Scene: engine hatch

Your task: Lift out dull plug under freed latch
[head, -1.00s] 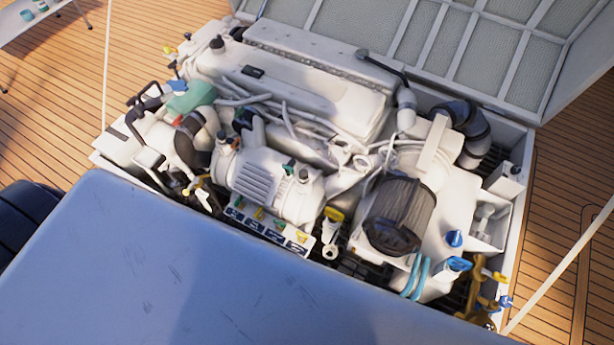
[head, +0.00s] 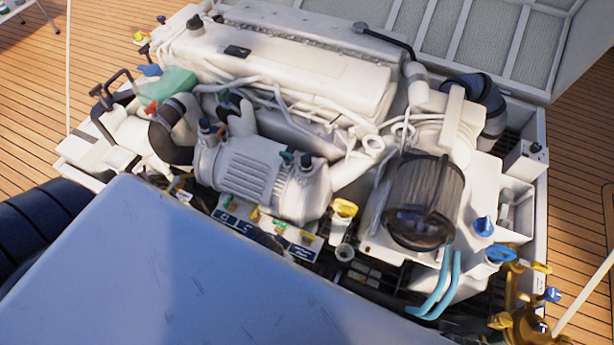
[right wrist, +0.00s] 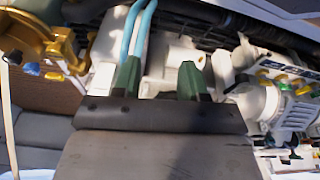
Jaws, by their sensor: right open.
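A row of small yellow and green tabs (head: 255,214) stands above dark labelled plates (head: 302,250) at the front of the white engine. The row also shows at the right of the right wrist view (right wrist: 287,82). I cannot tell which part is the dull plug or which latch is freed. My right gripper (right wrist: 159,76) has green fingertips spread apart with nothing held between them. It points at white engine parts, with the tab row off to its right. My left gripper is in no view, and the right one is not in the head view.
A dark ribbed filter (head: 422,200) and a yellow-capped neck (head: 344,208) stand right of the tab row. Light-blue hoses (head: 443,285) pass beside the right gripper's left finger. Brass valves (head: 522,305) sit at the right corner. An open hatch lid (head: 470,45) stands behind.

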